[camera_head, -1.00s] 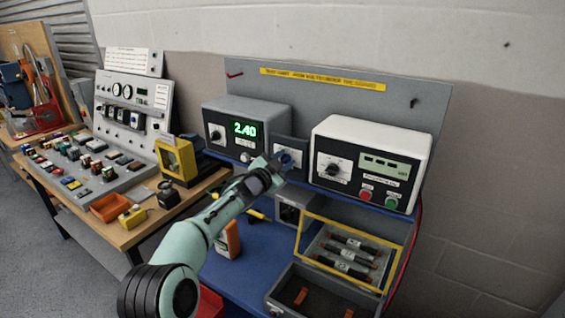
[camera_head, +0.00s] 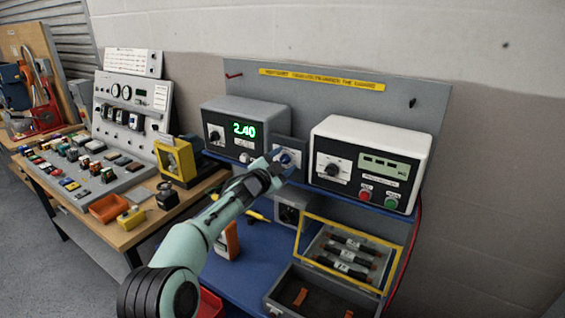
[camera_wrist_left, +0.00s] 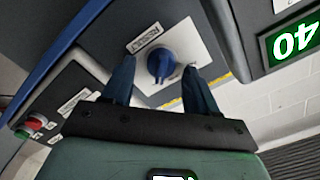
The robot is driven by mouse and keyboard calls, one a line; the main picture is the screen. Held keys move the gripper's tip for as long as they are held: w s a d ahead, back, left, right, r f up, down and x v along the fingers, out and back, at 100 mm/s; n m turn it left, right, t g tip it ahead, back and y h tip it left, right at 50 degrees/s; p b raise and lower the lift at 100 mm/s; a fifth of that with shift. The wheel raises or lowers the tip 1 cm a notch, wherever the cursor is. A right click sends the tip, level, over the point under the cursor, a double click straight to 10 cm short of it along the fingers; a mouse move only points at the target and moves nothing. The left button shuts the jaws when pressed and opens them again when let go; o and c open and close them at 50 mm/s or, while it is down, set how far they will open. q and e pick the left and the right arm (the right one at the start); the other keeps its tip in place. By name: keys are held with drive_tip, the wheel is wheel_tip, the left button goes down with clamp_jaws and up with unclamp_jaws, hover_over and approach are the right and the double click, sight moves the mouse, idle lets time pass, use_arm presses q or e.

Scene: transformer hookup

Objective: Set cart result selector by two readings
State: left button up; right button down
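The result selector, a blue knob on a white plate marked RESULT, shows between the fingertips in the left wrist view (camera_wrist_left: 160,63) and on a small grey box in the head view (camera_head: 286,158). My left gripper (camera_head: 280,162) is in front of it, with its two blue fingers apart on either side of the knob (camera_wrist_left: 158,72). I cannot tell whether a finger touches it. The grey meter (camera_head: 243,130) to the left reads 2.40 in green. The white tester (camera_head: 369,163) to the right has a dial, a pale display too small to read, and red and green buttons. My right gripper is out of view.
Below stand a yellow-rimmed tray (camera_head: 348,255) with several dark cylinders and a grey open bin (camera_head: 318,296) with orange pieces. The blue bench top (camera_head: 238,275) lies under my arm. A wooden bench with a panel (camera_head: 128,112) stands at left.

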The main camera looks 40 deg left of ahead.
use_arm(q)
drive_tip(key=shift+s, duration=0.25)
drive_tip(key=s+d+b, duration=0.1)
drive_tip(key=s+b, duration=0.2)
drive_tip(key=s, duration=1)
drive_tip(key=shift+d, duration=0.25)
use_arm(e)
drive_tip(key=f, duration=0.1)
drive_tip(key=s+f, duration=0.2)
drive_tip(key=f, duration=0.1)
use_arm(q)
drive_tip(key=shift+w, duration=0.1)
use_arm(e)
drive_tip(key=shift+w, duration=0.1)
